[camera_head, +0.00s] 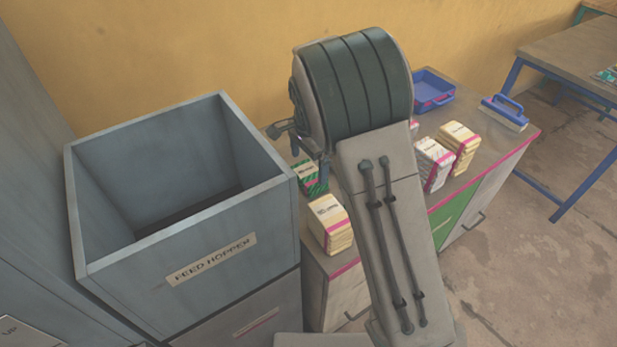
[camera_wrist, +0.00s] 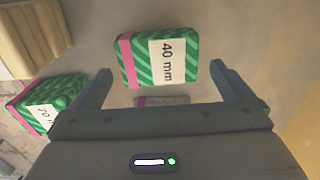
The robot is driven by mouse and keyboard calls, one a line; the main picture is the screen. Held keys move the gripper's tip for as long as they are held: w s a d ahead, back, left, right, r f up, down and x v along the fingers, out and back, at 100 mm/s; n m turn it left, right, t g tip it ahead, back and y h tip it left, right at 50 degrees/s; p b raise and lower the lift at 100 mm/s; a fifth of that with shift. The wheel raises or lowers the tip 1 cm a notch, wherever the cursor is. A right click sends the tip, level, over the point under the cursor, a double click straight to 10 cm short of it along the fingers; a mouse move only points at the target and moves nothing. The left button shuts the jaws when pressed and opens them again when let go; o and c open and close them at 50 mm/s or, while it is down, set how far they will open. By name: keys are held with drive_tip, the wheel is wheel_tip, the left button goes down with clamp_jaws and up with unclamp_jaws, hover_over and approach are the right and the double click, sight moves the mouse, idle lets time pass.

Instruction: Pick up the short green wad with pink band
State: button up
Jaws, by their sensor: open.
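A green striped wad with a pink band and a white label reading "40 mm" (camera_wrist: 183,77) lies ahead of my gripper (camera_wrist: 160,69) in the wrist view. My gripper is open and empty, one finger on either side of the wad's near end; I cannot tell whether they touch it. A second green striped wad with a pink band, its label reading "70 m" in part (camera_wrist: 22,108), lies to the left, outside the left finger. In the head view one green wad (camera_head: 308,185) shows beside my arm, partly hidden; I cannot tell which one.
Cream wads with pink bands stand on the cabinet top, one nearer (camera_head: 332,225) and others (camera_head: 460,140) right of my arm. A blue tray (camera_head: 433,101) and a blue-handled brush (camera_head: 505,113) lie behind. The feed hopper (camera_head: 215,255) rises close on the left.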

sight(309, 172)
wheel_tip(309, 172, down, 5)
drive_tip(key=shift+s+r, duration=0.1)
drive_tip(key=shift+r, duration=0.1)
drive_tip(key=c, duration=0.7)
drive_tip(key=shift+r, duration=0.1)
drive_tip(key=shift+r, duration=0.5)
wheel_tip(309, 172, up, 3)
drive_tip(key=shift+f, duration=0.15)
drive_tip(key=d+r, duration=0.2)
drive_tip(key=d, duration=0.2)
drive_tip(key=s+d+r, duration=0.1)
drive_tip(key=d+r, duration=0.1)
drive_tip(key=d, duration=0.1)
drive_tip(key=s+d+r, duration=0.1)
drive_tip(key=d+r, duration=0.2)
drive_tip(key=d, duration=0.1)
drive_tip(key=shift+s+d+r+b, duration=0.1)
drive_tip(key=shift+s+d+b, duration=0.1)
drive_tip(key=shift+d+b, duration=0.15)
drive_tip(key=shift+a, duration=0.2)
